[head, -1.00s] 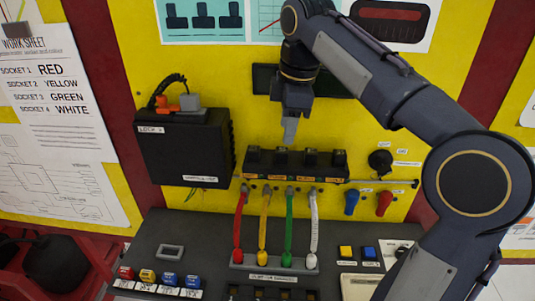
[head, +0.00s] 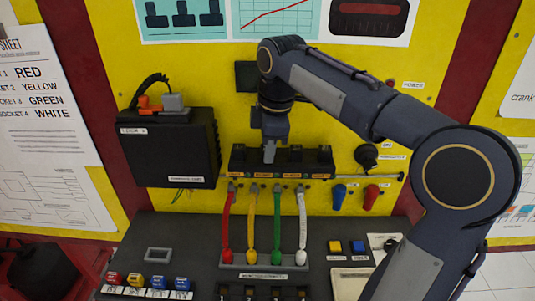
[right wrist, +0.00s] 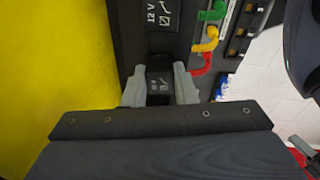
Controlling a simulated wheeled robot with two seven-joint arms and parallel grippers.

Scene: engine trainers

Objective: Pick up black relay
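Several black relays stand in a row on the black socket block (head: 233,170) on the yellow panel in the head view. My right gripper (head: 269,155) points down at the second relay from the left, which it partly hides. Firm contact is not visible. The relay still sits at the block. My left gripper is not in view.
Red, yellow, green and white cables (head: 302,220) hang below the block. A black box (head: 168,150) is mounted at the left. Blue (head: 339,197) and red (head: 371,197) plugs hang at the right.

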